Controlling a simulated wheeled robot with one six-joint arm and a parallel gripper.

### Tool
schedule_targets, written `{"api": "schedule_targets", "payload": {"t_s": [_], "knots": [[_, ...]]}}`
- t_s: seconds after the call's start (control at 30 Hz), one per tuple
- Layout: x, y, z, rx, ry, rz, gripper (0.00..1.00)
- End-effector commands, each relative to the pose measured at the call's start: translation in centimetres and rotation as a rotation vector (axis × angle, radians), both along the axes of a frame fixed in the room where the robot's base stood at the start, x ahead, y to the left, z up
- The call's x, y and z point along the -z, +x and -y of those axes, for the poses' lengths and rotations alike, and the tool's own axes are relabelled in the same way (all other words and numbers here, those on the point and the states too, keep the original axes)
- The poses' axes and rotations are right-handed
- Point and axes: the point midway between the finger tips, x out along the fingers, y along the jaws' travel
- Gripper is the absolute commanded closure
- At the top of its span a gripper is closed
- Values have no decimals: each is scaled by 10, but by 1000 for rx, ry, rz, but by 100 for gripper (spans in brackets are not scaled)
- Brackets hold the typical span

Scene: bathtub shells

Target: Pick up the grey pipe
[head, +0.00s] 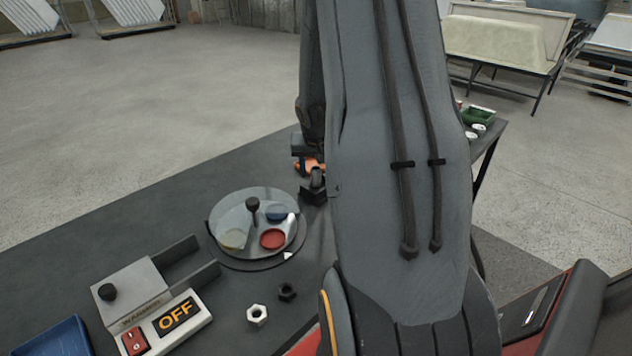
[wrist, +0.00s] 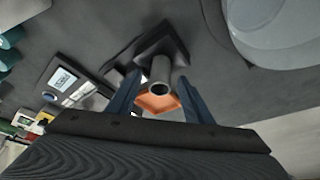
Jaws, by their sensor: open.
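In the wrist view, the grey pipe (wrist: 160,72) points its round open end toward the camera. Its far end meets a dark angular base (wrist: 166,40). My gripper (wrist: 159,78) is open, with one blue-grey finger on each side of the pipe. There seem to be gaps between the fingers and the pipe; contact is not clear. An orange piece (wrist: 158,104) shows just below the pipe's end, between the fingers. In the head view, my arm hides most of this spot; the orange piece (head: 312,164) shows at the arm's left edge, and the pipe is not clearly visible.
A round clear-covered dish (head: 240,215) with coloured discs stands left of my arm. A switch box (head: 150,310) reading OFF, a white nut (head: 257,315) and a black nut (head: 287,291) lie nearer. The table's far left is clear.

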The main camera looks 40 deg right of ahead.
Motion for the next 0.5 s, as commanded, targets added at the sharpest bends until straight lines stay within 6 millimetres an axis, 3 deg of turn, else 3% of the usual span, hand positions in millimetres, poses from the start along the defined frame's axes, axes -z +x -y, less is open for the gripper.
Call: {"api": "schedule_targets", "payload": {"t_s": [0.07, 0.3, 0.5], "knots": [[0, 0, 0, 0, 0, 0, 56], [0, 0, 0, 0, 0, 0, 96], [0, 0, 0, 0, 0, 0, 98]]}}
